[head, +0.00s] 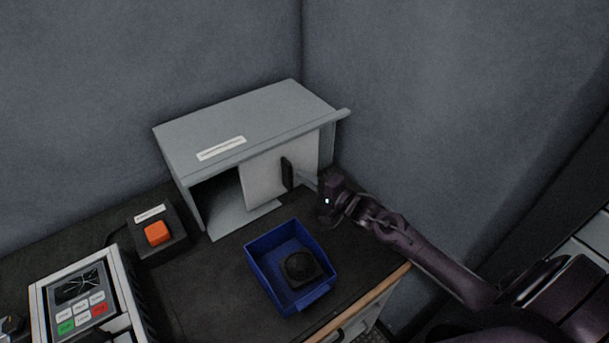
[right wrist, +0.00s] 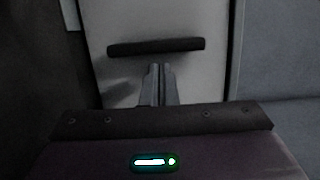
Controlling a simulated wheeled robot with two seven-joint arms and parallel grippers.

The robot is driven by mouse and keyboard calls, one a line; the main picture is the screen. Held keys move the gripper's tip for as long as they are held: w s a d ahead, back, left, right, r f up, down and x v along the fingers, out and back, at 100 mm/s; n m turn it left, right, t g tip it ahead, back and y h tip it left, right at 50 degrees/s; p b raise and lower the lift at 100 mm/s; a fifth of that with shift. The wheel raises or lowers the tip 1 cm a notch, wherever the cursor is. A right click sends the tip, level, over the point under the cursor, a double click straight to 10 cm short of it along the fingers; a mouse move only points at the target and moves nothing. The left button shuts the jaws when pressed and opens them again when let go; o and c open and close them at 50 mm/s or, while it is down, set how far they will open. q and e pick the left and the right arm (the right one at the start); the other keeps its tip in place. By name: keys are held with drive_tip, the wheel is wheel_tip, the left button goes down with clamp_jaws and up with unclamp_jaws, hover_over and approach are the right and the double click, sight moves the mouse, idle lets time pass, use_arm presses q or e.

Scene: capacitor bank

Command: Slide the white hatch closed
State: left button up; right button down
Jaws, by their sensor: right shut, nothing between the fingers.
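The white hatch (head: 262,178) is a sliding panel on the front of a grey cabinet (head: 235,125). It covers the middle and right of the front, and a dark opening (head: 215,195) shows at the left. A black handle (head: 287,172) stands upright on the hatch; it also shows in the right wrist view (right wrist: 155,46). My right gripper (head: 305,180) is shut and empty, its fingertips close to the right side of the handle. In the right wrist view the fingertips (right wrist: 158,70) are just below the handle; whether they touch it I cannot tell.
An orange button (head: 157,233) on a black box and a keypad device (head: 85,295) are at the left. A wall rises close to the right.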

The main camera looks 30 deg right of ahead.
sight(273, 175)
drive_tip(key=shift+a, duration=0.2)
drive_tip(key=shift+f, duration=0.1)
drive_tip(key=a, duration=0.1)
drive_tip(key=a+p, duration=0.1)
drive_tip(key=a, duration=0.2)
drive_tip(key=shift+s+a+p, duration=0.25)
drive_tip(key=shift+s+p, duration=0.05)
drive_tip(key=shift+p, duration=0.05)
drive_tip(key=shift+a, duration=0.15)
drive_tip(key=shift+d, duration=0.2)
